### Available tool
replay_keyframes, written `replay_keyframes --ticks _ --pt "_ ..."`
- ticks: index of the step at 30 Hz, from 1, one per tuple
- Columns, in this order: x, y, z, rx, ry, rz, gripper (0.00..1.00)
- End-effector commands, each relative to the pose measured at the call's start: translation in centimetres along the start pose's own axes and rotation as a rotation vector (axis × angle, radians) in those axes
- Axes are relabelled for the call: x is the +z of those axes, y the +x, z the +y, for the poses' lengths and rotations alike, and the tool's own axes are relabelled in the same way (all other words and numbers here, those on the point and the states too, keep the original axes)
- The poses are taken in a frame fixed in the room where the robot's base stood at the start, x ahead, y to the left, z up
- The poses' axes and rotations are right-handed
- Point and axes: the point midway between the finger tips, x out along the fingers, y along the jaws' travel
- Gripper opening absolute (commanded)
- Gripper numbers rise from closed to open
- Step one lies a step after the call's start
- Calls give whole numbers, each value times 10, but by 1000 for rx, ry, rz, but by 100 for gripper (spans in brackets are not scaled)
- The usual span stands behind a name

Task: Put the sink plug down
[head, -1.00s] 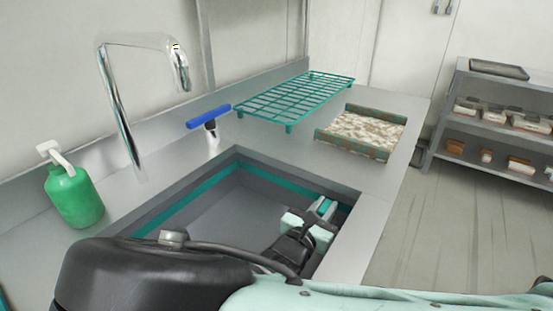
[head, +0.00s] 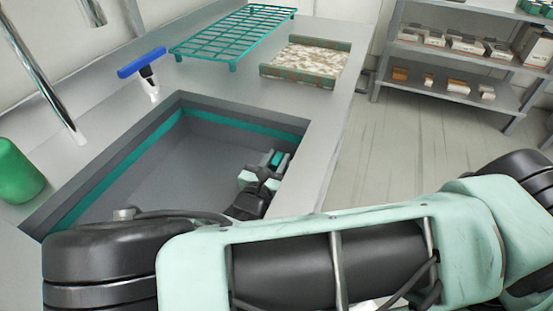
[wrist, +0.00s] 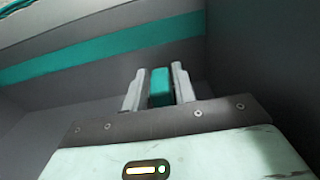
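The sink plug (wrist: 160,87) shows as a small teal block between the two grey fingers of my gripper (wrist: 158,86) in the wrist view. The fingers lie close along both its sides and hold it. In the head view my gripper (head: 277,160) is inside the sink basin (head: 185,165), near its right end, with the teal plug (head: 275,158) at its tip. I cannot tell whether the plug touches the basin floor. The lower part of the plug is hidden.
The basin has grey walls with a teal band. A stocked shelf (head: 462,55) stands beyond open floor.

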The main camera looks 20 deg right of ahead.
Motion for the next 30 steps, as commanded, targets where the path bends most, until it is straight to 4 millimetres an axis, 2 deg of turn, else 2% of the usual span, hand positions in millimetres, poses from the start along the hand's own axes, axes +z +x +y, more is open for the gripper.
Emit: replay_keyframes --ticks 12,24,30 --pt "4 -2 0 1 0 1 42" --pt "3 -64 1 2 0 2 42" --pt "4 -75 0 -1 -1 0 42"
